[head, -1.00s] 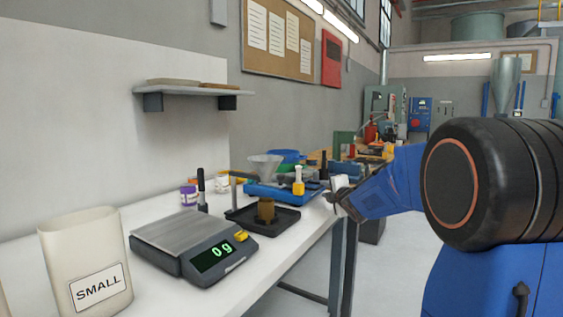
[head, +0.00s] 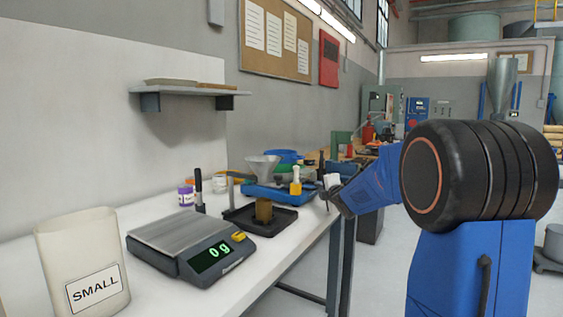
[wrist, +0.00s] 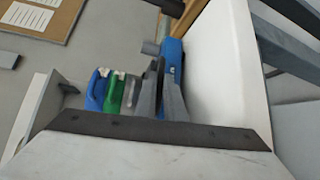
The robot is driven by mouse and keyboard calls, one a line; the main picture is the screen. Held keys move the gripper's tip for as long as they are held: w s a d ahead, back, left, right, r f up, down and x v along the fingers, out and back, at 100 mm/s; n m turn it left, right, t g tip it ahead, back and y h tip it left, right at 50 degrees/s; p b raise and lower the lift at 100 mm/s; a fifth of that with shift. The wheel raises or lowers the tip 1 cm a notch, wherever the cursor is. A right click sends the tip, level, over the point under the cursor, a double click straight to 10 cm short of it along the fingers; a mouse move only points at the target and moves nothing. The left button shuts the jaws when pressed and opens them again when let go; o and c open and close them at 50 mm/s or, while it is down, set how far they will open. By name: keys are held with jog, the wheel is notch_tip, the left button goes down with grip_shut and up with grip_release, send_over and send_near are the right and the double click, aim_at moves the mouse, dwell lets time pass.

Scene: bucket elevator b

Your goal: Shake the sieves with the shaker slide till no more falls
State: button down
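My gripper (head: 333,188) is at the bench's right edge, right of the blue shaker base (head: 262,191); a small white piece shows at its tip. Its fingers are too small and partly hidden to read. A grey funnel (head: 263,166) is above the base, with a blue round vessel (head: 285,156) behind. In the wrist view, blue (wrist: 97,90) and green (wrist: 114,95) round parts, perhaps the sieves, lie side by side beyond a dark bar. I cannot tell whether the gripper touches anything.
A black tray (head: 240,221) with a brown cup (head: 264,210) stands in front of the base. A scale (head: 182,242) reads 0 g, beside a beige container marked SMALL (head: 84,262). A wall shelf (head: 190,91) hangs above.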

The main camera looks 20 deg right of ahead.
jog(key=shift+s+d, duration=0.7)
jog(key=shift+s, duration=0.2)
jog(key=shift+s+d, duration=0.7)
jog(key=shift+s, duration=0.2)
jog(key=shift+w+a, duration=0.7)
jog(key=shift+w, duration=0.2)
jog(key=shift+w+a, duration=0.7)
jog(key=shift+w, duration=0.2)
jog(key=shift+s+d+f, duration=0.1)
jog(key=shift+s+d, duration=0.6)
jog(key=shift+s, duration=0.2)
jog(key=shift+s+d, duration=0.7)
jog(key=shift+s, duration=0.2)
jog(key=shift+w+a, duration=0.7)
jog(key=shift+w, duration=0.2)
jog(key=shift+w+a, duration=0.7)
jog(key=shift+w, duration=0.2)
